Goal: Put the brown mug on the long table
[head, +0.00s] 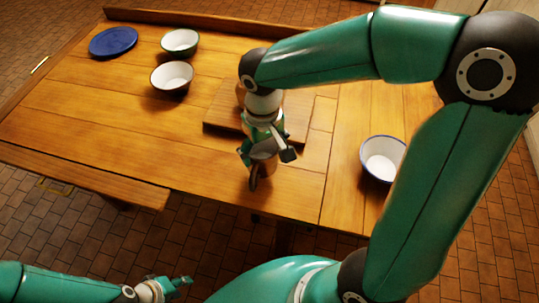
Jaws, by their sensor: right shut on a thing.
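The brown mug (268,168) is in the head view, near the front edge of the long wooden table (110,120). Its dark handle points toward me. My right gripper (266,153) reaches down from above and is shut on the mug, hiding part of it. I cannot tell whether the mug's base touches the tabletop. My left gripper (181,282) is low at the left, in front of the table and away from the mug. I see nothing in it, but its fingers are too small to judge.
A wooden board (226,118) lies behind the mug, partly hidden by my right arm. Two bowls (172,76) (180,41) and a blue plate (113,41) stand at the back left. Another bowl (383,158) stands at the right. The table's left front is clear.

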